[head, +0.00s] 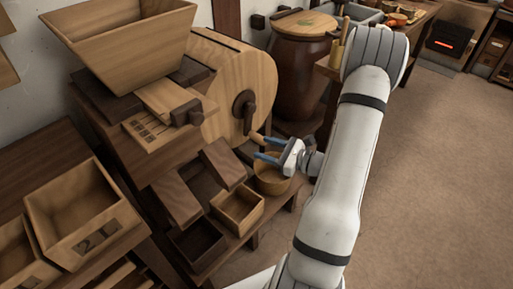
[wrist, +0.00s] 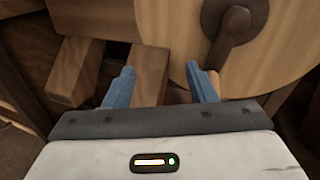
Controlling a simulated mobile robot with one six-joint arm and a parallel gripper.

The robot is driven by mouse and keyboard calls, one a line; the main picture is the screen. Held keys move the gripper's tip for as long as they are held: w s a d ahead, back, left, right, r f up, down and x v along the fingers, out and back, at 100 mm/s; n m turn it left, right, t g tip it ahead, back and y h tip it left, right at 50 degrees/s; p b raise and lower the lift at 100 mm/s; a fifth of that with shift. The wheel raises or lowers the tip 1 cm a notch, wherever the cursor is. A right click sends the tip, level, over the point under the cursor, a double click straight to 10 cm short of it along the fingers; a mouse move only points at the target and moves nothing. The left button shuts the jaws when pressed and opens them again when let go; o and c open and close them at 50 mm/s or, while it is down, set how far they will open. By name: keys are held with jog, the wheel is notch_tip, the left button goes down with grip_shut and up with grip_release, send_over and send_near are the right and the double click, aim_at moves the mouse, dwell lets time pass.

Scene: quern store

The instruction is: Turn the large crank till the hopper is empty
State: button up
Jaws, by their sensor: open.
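The large crank (head: 244,108) is a dark arm on the face of a round pale wooden drum. It points down, with a light wooden handle (head: 257,137) at its lower end. In the wrist view the crank's dark arm (wrist: 232,42) is at the upper right. My gripper (head: 261,147) is open, its blue fingers just at the handle; in the wrist view (wrist: 161,86) the handle's end is mostly hidden behind the right finger. I cannot tell whether they touch. The wooden hopper (head: 135,52) stands at upper left; its bottom inside is hidden.
Under the mill are wooden chutes (head: 222,163), a small open box (head: 237,209) and a round bowl (head: 271,178). Numbered bins (head: 85,215) stand at lower left. A lidded barrel (head: 303,70) is behind. The floor at right is clear.

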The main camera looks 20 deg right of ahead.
aim_at(261, 140)
jog(key=d+f+m+t+h+b, duration=0.1)
jog(key=d+f+m+t+h, duration=0.2)
jog(key=d+f+m+h, duration=0.25)
jog(key=shift+n+y, duration=0.35)
jog(key=shift+y, duration=0.3)
jog(key=shift+d+f+x, duration=0.1)
jog(key=shift+d+x, duration=0.05)
jog(key=shift+x, duration=1.55)
jog(key=shift+d+f+x, duration=0.15)
jog(key=shift+x, duration=1.6)
jog(key=shift+d+f+x, duration=0.1)
jog(key=shift+d+x, duration=0.05)
jog(key=shift+x, duration=1.55)
jog(key=shift+w, duration=0.2)
jog(key=c, duration=1)
